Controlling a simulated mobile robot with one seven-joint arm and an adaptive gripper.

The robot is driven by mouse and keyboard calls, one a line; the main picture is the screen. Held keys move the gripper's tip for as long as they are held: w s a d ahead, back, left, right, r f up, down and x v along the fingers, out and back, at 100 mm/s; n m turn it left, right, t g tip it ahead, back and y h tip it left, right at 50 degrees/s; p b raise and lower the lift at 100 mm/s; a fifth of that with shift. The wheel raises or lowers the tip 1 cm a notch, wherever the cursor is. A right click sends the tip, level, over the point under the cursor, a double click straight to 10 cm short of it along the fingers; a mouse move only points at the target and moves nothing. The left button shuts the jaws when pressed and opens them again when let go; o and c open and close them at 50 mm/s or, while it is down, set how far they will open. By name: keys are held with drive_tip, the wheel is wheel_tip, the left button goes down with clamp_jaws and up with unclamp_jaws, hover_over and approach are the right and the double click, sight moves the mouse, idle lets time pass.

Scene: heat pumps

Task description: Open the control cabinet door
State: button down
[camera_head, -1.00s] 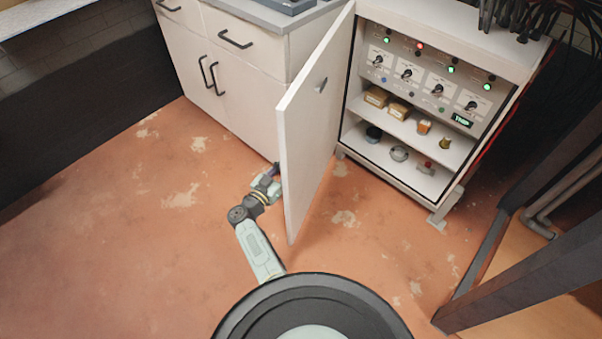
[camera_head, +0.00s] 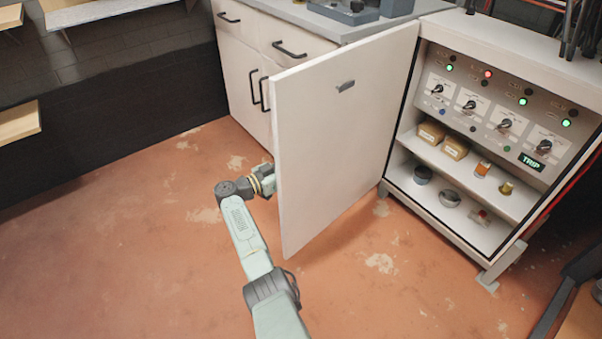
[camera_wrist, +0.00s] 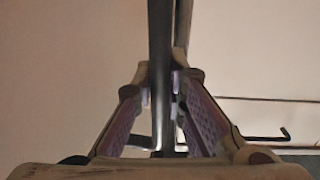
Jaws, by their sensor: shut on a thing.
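The control cabinet door (camera_head: 340,150) is a pale panel with a small grey latch (camera_head: 345,86). It stands wide open, swung out to the left of the control cabinet (camera_head: 425,215). My gripper (camera_head: 270,178) is low at the door's free left edge, and its fingertips are partly hidden behind the panel in the head view. In the wrist view, my gripper (camera_wrist: 162,95) has its two fingers closed on a dark upright strip (camera_wrist: 160,45), which looks like the door's edge. Pale surfaces lie on both sides of it.
Inside the cabinet, a panel (camera_head: 505,115) carries knobs, lamps and a lit TRIP display, with boxes and small parts on shelves below. A drawer unit (camera_head: 240,65) with black handles stands close behind the door. The floor (camera_head: 120,240) to the left is clear.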

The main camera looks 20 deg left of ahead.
drive_tip(key=shift+a, duration=0.15)
drive_tip(key=c, duration=1.9)
unclamp_jaws()
drive_tip(key=shift+s+a, duration=0.1)
drive_tip(key=shift+a, duration=0.1)
drive_tip(key=v, duration=1.2)
